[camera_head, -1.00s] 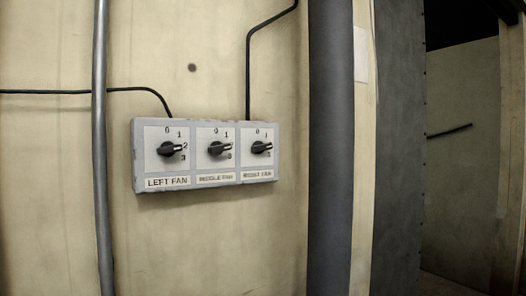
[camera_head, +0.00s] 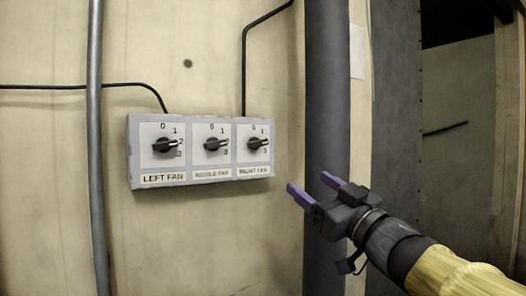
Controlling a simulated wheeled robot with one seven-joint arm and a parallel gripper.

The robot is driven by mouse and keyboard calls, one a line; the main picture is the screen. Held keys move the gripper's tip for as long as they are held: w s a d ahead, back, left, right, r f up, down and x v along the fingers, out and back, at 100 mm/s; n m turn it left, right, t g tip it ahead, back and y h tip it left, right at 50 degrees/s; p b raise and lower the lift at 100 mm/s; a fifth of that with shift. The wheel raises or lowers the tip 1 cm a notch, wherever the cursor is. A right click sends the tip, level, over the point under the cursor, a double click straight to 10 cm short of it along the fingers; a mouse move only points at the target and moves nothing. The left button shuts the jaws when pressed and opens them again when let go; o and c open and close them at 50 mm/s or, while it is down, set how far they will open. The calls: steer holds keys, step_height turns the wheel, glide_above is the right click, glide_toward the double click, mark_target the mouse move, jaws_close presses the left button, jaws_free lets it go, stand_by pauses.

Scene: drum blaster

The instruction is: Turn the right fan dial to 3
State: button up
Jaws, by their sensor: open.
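The right fan dial (camera_head: 257,143) is a black knob on a white plate at the right end of a grey wall box (camera_head: 133,150). Its lighter pointer end points right, around the place for 2; the 2 itself is hidden by the knob. The 3 shows below it. The middle fan dial (camera_head: 214,144) and left fan dial (camera_head: 165,145) sit to its left, also pointing right. My gripper (camera_head: 310,186) has purple fingers, open and empty. It is right of and below the box, apart from the dial.
A thick dark vertical pipe (camera_head: 326,90) stands right of the box, behind my gripper. A thinner grey pipe (camera_head: 95,200) runs down at the left. Black cables (camera_head: 244,70) lead to the box top. The wall below the box is clear.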

mark_target(261, 145)
steer(key=shift+s+a+r, duration=0.15)
steer(key=shift+r, duration=0.15)
steer(key=p+x, duration=0.8)
steer(key=x, duration=0.9)
steer(key=shift+a+r+p, duration=0.15)
steer(key=shift+a+p, duration=0.15)
steer(key=shift+p, duration=0.05)
steer(key=c, duration=1)
